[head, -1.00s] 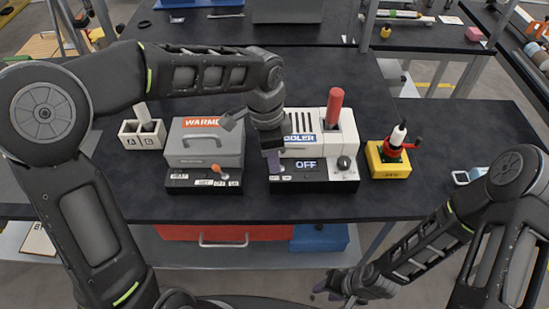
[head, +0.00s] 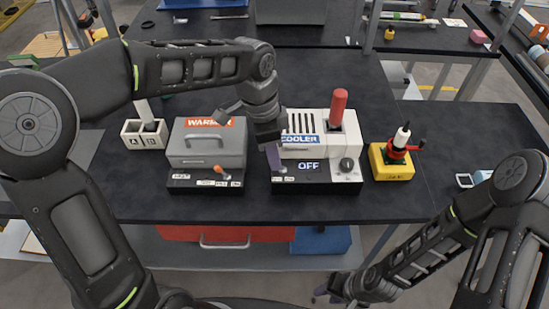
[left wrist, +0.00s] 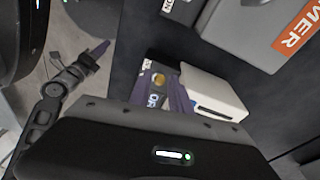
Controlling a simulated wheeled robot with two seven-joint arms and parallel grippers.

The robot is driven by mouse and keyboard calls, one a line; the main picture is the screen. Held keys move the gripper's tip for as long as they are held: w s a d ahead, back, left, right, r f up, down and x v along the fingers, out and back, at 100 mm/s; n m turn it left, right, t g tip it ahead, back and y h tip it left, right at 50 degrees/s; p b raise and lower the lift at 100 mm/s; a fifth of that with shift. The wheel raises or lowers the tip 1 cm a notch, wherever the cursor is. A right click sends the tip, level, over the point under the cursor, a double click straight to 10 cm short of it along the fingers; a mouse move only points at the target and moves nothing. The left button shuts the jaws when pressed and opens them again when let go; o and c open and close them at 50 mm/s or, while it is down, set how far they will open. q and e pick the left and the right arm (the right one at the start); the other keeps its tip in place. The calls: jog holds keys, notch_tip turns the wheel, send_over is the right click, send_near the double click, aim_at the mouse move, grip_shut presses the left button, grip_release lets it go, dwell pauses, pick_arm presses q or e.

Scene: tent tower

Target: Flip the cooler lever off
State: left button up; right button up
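The white cooler (head: 300,151) stands on the dark table, its black front panel (head: 318,184) showing a lit OFF and a round knob at the right. The cooler also shows in the left wrist view (left wrist: 215,92). My left gripper (head: 273,158) is at the panel's left end, pointing down. In the left wrist view its purple fingers (left wrist: 163,96) appear apart, with part of the panel seen between them. The cooler's lever is not clearly visible; the gripper covers that part. My right gripper (head: 328,291) hangs low in front of the table, away from the cooler; its opening is unclear.
The grey warmer (head: 207,158) with an orange lever stands close left of the cooler. A red cylinder (head: 338,106) stands upright in the cooler's top. A yellow block (head: 391,169) with a red crank is to the right. A white two-part holder (head: 144,139) is at left.

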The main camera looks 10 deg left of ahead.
pick_arm(q)
jog(key=r, duration=0.5)
jog(key=shift+s+a+r, duration=0.1)
jog(key=shift+a+r, duration=0.25)
jog(key=shift+a, duration=0.05)
